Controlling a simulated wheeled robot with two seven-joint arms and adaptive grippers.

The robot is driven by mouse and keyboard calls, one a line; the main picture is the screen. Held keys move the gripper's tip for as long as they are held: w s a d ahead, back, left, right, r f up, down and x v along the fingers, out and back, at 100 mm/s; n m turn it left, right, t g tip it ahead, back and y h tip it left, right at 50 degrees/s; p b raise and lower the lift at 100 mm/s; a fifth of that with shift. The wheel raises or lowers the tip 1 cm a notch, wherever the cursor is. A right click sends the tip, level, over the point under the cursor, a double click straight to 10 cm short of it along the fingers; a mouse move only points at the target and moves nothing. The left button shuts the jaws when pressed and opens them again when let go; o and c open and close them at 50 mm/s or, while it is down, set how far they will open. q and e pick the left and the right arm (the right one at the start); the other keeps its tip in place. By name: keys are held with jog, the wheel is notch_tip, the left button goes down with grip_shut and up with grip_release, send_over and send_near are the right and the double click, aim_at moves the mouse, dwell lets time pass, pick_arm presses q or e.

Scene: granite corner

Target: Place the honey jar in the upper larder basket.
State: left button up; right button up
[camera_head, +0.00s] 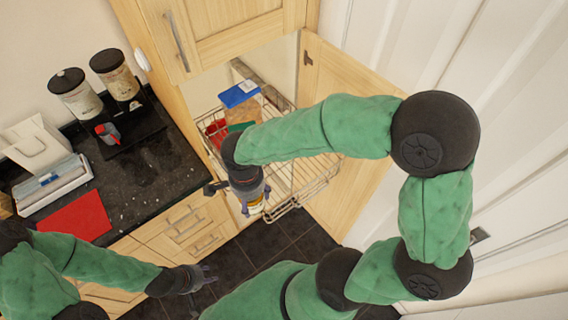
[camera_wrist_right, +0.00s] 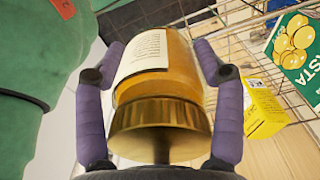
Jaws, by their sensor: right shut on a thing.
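The honey jar (camera_wrist_right: 172,72) is amber with a white label and a gold lid. My right gripper (camera_wrist_right: 160,95) is shut on it, one purple finger on each side. In the head view the jar (camera_head: 257,207) hangs below my right gripper (camera_head: 254,200), by the near left edge of the wire larder basket (camera_head: 318,184). The basket also shows in the right wrist view (camera_wrist_right: 212,14), beyond the jar. My right forearm hides part of the basket in the head view. My left gripper (camera_head: 205,279) is low over the floor, apart from the jar; its finger opening is unclear.
A green pasta box (camera_wrist_right: 293,52) and a yellow box (camera_wrist_right: 263,108) stand in the basket. A blue-topped package (camera_head: 239,94) is towards its back. The open cupboard door (camera_head: 345,130) borders it on the right, the dark counter (camera_head: 155,170) on the left. The basket's front right looks bare.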

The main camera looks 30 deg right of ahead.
jog(key=w+d+f+b, duration=0.1)
jog(key=w+d+f, duration=0.1)
jog(key=d+f, duration=0.1)
jog(key=w+d+f+b, duration=0.2)
jog(key=d+f, duration=0.1)
jog(key=d, duration=0.1)
jog(key=w+d+f+b, duration=0.1)
jog(key=w+d+f, duration=0.1)
jog(key=w+d, duration=0.1)
jog(key=shift+d+f, duration=0.25)
jog(key=shift+f, duration=0.15)
jog(key=shift+d+f, duration=0.15)
jog(key=shift+f, duration=0.1)
jog(key=shift+w+d+f+b, duration=0.15)
jog(key=shift+f+b, duration=1.1)
jog(key=shift+f, duration=0.4)
jog(key=shift+f, duration=0.15)
jog(key=o, duration=1.7)
jog(key=shift+c, duration=0.2)
